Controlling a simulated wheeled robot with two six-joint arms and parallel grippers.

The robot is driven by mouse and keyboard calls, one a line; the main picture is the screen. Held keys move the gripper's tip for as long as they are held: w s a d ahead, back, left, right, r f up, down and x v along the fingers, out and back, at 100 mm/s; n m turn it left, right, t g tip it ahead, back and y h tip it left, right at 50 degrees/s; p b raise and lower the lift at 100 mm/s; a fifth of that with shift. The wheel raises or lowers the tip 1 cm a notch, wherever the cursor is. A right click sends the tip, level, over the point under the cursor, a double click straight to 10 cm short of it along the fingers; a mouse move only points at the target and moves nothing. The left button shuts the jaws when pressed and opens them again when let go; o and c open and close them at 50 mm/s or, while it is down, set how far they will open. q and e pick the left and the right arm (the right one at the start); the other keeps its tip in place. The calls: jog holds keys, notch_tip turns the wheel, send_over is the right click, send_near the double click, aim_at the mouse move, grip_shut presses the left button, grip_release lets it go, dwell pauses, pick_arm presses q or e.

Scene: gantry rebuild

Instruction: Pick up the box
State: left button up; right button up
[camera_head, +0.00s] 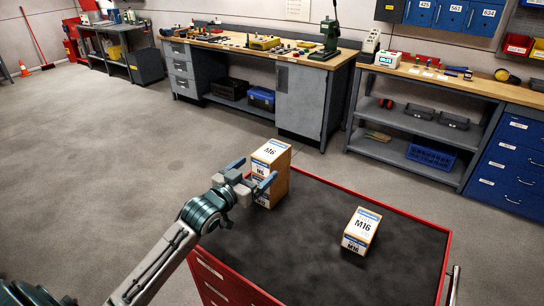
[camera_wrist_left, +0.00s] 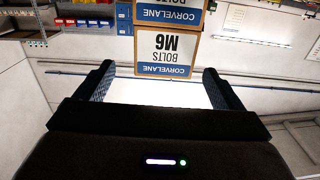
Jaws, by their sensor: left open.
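A stack of cardboard boxes with white and blue labels stands at the far left corner of the red cart's dark top (camera_head: 305,225). The upper box (camera_head: 271,151) reads M6 in the wrist view (camera_wrist_left: 165,55), where it appears upside down. The lower box (camera_head: 266,200) is partly hidden by my gripper. Another box (camera_head: 361,228), marked M16, lies alone right of centre on the cart. My left gripper (camera_head: 250,175) is open beside the stack. In the left wrist view, the upper box shows between the spread fingers (camera_wrist_left: 158,80), apparently just beyond the tips; contact cannot be told.
The cart has a red rim (camera_head: 375,202) and a handle at right (camera_head: 453,285). Behind it stand a workbench (camera_head: 310,105) with a green press and a shelf bench (camera_head: 410,125) with a blue crate. The floor (camera_head: 110,165) at left is clear.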

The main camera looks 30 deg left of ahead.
aim_at(267, 158)
pick_arm(q)
jog(key=shift+w+a, duration=0.15)
jog(key=shift+w, duration=0.65)
jog(key=shift+w+p, duration=0.25)
jog(key=shift+p, duration=0.05)
jog(key=w, duration=0.1)
jog(key=w+p, duration=0.2)
jog(key=w, duration=0.1)
jog(key=shift+w+d+r, duration=0.1)
jog(key=shift+d+r, duration=0.05)
jog(key=shift+d, duration=0.2)
jog(key=shift+w, duration=0.25)
jog(key=shift+s, duration=0.1)
jog(key=shift+c, duration=0.9)
jog(key=c, duration=1.2)
pick_arm(e)
jog(key=r, duration=0.1)
jog(key=a+r, duration=0.1)
jog(key=shift+r, duration=0.35)
